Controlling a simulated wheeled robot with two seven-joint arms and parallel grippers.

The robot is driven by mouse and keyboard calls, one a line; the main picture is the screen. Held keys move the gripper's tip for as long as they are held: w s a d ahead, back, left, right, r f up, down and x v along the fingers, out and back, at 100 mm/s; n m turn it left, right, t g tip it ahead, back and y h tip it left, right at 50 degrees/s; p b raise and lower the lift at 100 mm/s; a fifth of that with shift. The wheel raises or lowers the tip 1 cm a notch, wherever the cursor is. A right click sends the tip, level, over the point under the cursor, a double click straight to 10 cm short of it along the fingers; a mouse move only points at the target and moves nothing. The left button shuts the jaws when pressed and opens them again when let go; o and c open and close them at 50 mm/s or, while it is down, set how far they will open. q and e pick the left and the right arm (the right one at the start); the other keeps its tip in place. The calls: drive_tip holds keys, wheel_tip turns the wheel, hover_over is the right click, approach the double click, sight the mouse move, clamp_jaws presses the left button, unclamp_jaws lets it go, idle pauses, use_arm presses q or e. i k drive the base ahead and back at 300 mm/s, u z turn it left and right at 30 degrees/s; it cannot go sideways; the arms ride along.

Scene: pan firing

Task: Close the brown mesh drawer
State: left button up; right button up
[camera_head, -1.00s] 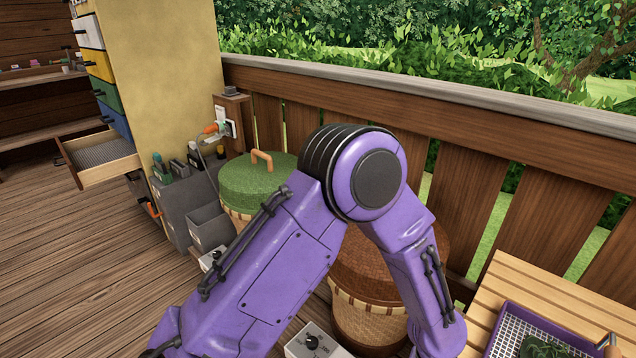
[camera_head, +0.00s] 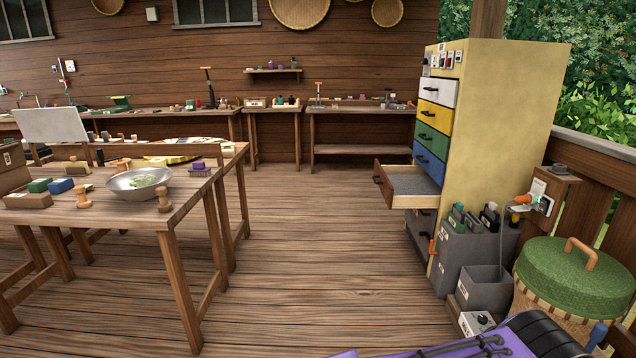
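The brown mesh drawer (camera_head: 409,182) stands pulled out to the left from the tall yellow cabinet (camera_head: 500,110). Its front is brown with a dark handle, and its light wood sides and grey mesh bottom show. It sits below the blue drawer (camera_head: 429,162). White, yellow and green drawers above it look closed. A purple part of my own arm shows at the bottom right edge. Neither of my grippers is in view, and nothing of mine touches the drawer.
Open plank floor (camera_head: 300,265) lies left of the cabinet. A wooden table (camera_head: 180,215) with a metal bowl (camera_head: 139,183) stands at the left. Grey bins (camera_head: 485,288) and a green-lidded basket (camera_head: 572,275) stand right of the drawer, near the railing. Workbenches line the back wall.

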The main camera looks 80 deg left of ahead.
sight(401, 186)
drive_tip(key=z, duration=0.45)
drive_tip(key=k, duration=0.25)
drive_tip(key=u, duration=2.25)
drive_tip(key=i, duration=0.9)
drive_tip(key=u, duration=0.6)
drive_tip(key=i, duration=1.45)
drive_tip(key=z, duration=0.25)
